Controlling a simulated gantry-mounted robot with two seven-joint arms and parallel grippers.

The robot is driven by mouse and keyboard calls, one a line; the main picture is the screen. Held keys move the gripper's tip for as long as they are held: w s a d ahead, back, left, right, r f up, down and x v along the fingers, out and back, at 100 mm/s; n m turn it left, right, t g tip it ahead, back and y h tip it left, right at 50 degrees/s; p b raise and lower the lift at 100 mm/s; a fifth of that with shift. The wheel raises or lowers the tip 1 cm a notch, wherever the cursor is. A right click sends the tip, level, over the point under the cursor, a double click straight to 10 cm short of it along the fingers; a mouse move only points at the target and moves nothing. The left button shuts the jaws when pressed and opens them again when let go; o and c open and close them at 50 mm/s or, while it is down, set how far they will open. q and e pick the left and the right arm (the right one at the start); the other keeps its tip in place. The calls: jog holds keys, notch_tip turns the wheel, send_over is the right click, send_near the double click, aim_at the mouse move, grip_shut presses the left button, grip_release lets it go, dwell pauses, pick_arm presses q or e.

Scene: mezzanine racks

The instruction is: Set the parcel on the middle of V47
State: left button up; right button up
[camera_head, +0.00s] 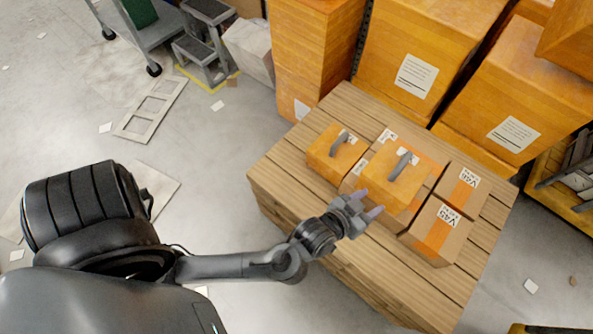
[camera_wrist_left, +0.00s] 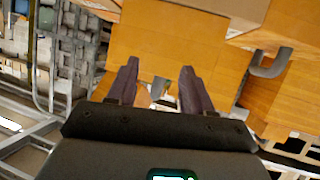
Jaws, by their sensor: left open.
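Two orange parcels with grey handles are in the head view. The larger parcel (camera_head: 385,190) sits on the cardboard boxes at the middle of the wooden platform, and the smaller parcel (camera_head: 325,155) is to its left. Labelled boxes stand beside them: one seems to read V45 (camera_head: 432,238), another perhaps V46 (camera_head: 455,190). I cannot read V47; labels by the parcels are partly covered. My left gripper (camera_head: 376,203) is open, at the near side of the larger parcel. In the left wrist view its fingers (camera_wrist_left: 159,72) are apart before an orange surface. My right gripper is out of view.
Large orange boxes (camera_head: 415,50) stand behind the wooden platform (camera_head: 290,160). Its front and right planks are bare. A step stool (camera_head: 205,40) and a cart stand at the back left. Flat debris lies on the floor.

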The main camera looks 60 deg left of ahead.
pick_arm(q)
jog(key=s+a+f+m+g, duration=0.2)
jog(key=s+a+g, duration=0.2)
jog(key=s, duration=0.5)
jog(key=s+a+f+m+g, duration=0.1)
jog(key=s+a+f+g, duration=0.1)
jog(key=s+g, duration=0.3)
jog(key=s+a, duration=0.1)
jog(key=s, duration=0.2)
jog(key=shift+s+a+m+g+h, duration=0.3)
jog(key=shift+s+a+m+h, duration=0.05)
jog(key=shift+a+m+h, duration=0.05)
jog(key=shift+r, duration=0.1)
notch_tip(320, 180, up, 61)
jog(key=p, duration=6)
jog(key=shift+f+p, duration=0.2)
jog(key=shift+p, duration=0.2)
